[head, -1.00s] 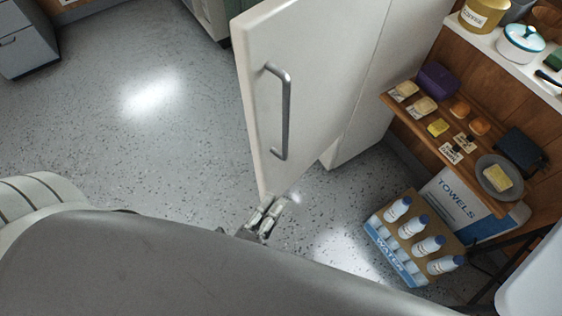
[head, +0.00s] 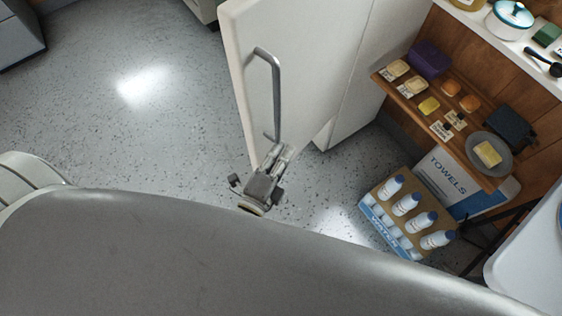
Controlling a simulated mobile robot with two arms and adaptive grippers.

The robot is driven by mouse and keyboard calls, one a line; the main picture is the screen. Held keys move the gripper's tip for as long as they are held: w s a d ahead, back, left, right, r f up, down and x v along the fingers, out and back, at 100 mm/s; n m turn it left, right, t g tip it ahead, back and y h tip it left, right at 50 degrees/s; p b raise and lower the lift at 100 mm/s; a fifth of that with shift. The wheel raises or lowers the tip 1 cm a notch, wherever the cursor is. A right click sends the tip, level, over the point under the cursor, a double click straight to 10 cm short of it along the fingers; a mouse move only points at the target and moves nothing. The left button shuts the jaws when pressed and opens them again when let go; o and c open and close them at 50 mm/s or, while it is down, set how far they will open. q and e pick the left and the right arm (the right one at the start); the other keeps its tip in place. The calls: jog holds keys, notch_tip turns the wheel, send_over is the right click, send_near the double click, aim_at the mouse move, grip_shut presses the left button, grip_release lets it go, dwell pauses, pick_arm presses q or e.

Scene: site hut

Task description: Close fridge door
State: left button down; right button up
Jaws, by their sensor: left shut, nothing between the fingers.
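The white fridge door (head: 310,60) stands at the top centre, with a grey metal bar handle (head: 276,95) on its face. The door juts out from the white fridge body (head: 375,85) on its right, so it appears partly open. The exact angle is hard to tell. My left gripper (head: 281,154) is just below the lower end of the handle, in front of the door's bottom part. Its fingers are together and hold nothing. Whether it touches the door I cannot tell. My right gripper is not in view.
A wooden shelf (head: 400,93) with food items and a plate (head: 505,144) is on the right wall. The speckled floor (head: 130,140) left of the door is clear.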

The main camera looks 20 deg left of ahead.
pick_arm(q)
jog(key=shift+w+a, duration=0.25)
jog(key=shift+a, duration=0.3)
jog(key=shift+w+a, duration=0.2)
jog(key=shift+a, duration=0.35)
jog(key=shift+a, duration=0.1)
